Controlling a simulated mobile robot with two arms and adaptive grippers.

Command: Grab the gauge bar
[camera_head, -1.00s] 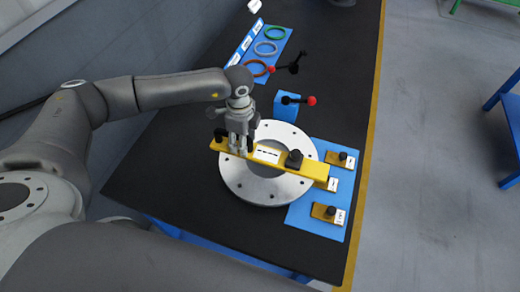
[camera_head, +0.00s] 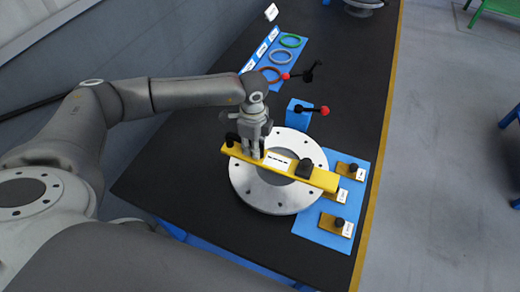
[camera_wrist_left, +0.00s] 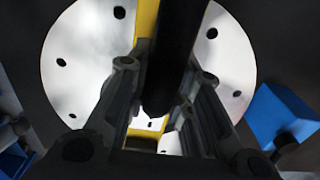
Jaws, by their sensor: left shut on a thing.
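The yellow gauge bar (camera_head: 325,180) lies across the top of the round metal flange (camera_head: 247,190), with a white label and a black block (camera_head: 304,168) on its upper side. A black knob (camera_head: 232,139) shows by its left end. My left gripper (camera_head: 257,152) points down at the bar's left part and is shut on it. In the left wrist view, a dark upright part (camera_wrist_left: 178,60) stands between the fingers, with yellow bar (camera_wrist_left: 146,22) behind it; the exact contact is hidden. My right gripper is not in view.
A blue mat (camera_head: 315,232) with small yellow gauges lies right of the flange. A blue block (camera_head: 298,113) with a red-tipped black handle stands behind it. Coloured rings (camera_head: 281,57) lie on a blue board farther back. The black tabletop left of the flange is clear.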

